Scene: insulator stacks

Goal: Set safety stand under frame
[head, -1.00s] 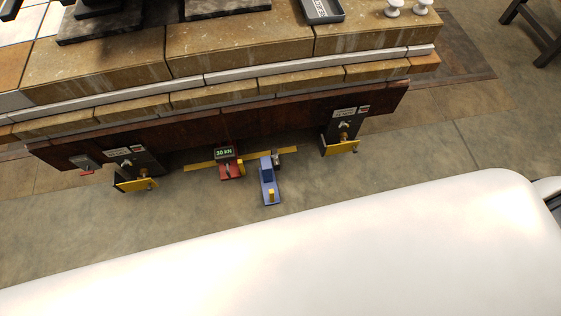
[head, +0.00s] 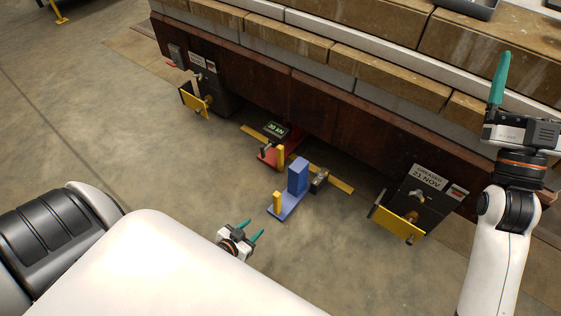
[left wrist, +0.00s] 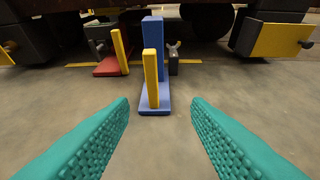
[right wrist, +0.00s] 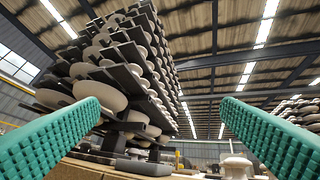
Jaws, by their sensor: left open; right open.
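The blue safety stand (head: 298,176) has a tall block, a flat base and a yellow upright handle. It stands upright on the floor in front of the dark brown frame (head: 330,122). In the left wrist view the stand (left wrist: 153,55) is straight ahead, its handle nearest me. My left gripper (head: 256,228) is open and empty, low near the floor, short of the stand and apart from it; its green fingers (left wrist: 159,103) flank the stand's line. My right gripper (head: 499,80) is open, raised at the right, pointing up at insulator stacks (right wrist: 125,65).
A red jack (head: 270,156) with a green-lit display and yellow handle sits left of the stand. A yellow floor strip (head: 338,181) passes behind the stand. Dark supports with yellow plates (head: 398,223) (head: 195,99) stand either side. The floor before the stand is clear.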

